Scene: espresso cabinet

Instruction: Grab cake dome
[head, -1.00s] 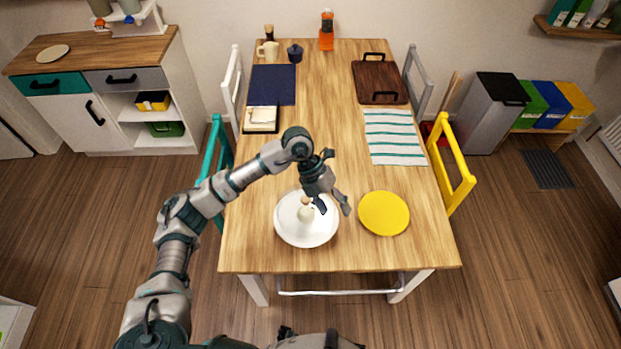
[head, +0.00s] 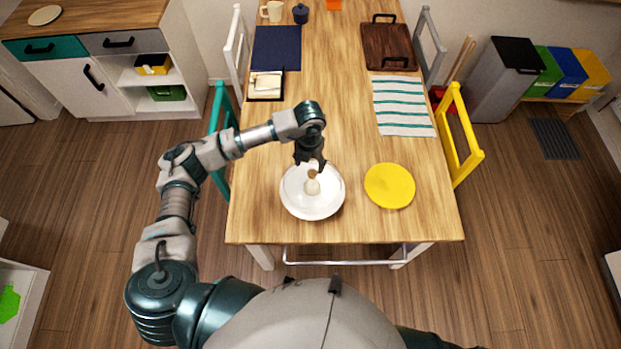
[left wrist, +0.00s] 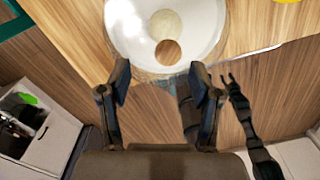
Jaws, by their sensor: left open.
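The cake dome (head: 298,199) is white and round with a small wooden knob (head: 312,174), and stands near the front of the wooden table. My left gripper (head: 311,163) is over the dome's far side, close to the knob. In the left wrist view the dome (left wrist: 120,25) fills the top middle, with the knob (left wrist: 168,52) just beyond the fingertips. The fingers of my left gripper (left wrist: 163,78) are spread apart with nothing between them. I cannot tell whether they touch the dome.
A yellow round plate (head: 390,186) lies just right of the dome. A striped cloth (head: 403,105), a dark wooden tray (head: 389,47) and a navy mat (head: 277,48) lie farther back. A teal chair (head: 222,140) is on the left and a yellow chair (head: 459,140) on the right.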

